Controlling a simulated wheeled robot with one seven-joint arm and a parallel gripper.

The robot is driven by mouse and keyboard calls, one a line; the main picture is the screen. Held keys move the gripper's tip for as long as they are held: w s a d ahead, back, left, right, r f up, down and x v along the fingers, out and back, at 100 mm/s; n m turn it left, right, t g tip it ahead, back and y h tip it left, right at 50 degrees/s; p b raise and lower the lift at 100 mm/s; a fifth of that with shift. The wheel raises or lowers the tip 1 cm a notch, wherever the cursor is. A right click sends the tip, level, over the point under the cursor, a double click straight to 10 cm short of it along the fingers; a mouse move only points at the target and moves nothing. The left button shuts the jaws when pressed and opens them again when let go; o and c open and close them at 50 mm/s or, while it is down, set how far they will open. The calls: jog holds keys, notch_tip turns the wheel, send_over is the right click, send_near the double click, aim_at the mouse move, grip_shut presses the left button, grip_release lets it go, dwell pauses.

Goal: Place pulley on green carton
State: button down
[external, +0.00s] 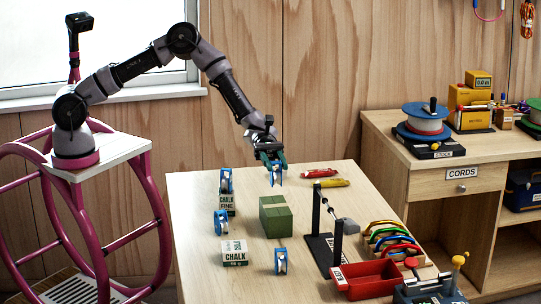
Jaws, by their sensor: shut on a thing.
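My gripper (271,162) points down over the far part of the wooden table and is shut on a blue and white pulley (276,177). The held pulley shows just below the fingers, behind the green carton; I cannot tell if it touches the table. The green carton (276,221) stands in the middle of the table with nothing on its top. Other blue pulleys are a pulley on a chalk box (226,180), a pulley left of the carton (221,223) and a pulley in front of it (281,262).
Two chalk boxes (227,204) (235,253) stand left of the carton. A black stand (323,245), a red tray (366,281) and a rack of coloured carabiners (393,243) are at right. Red (319,173) and yellow (331,183) items lie at the back. A cord desk (460,160) stands beyond.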

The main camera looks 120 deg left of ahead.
aim_at(276, 185)
jog(key=shift+f, duration=3)
jog(key=c, duration=0.5)
grip_release()
jog(key=shift+f, duration=0.15)
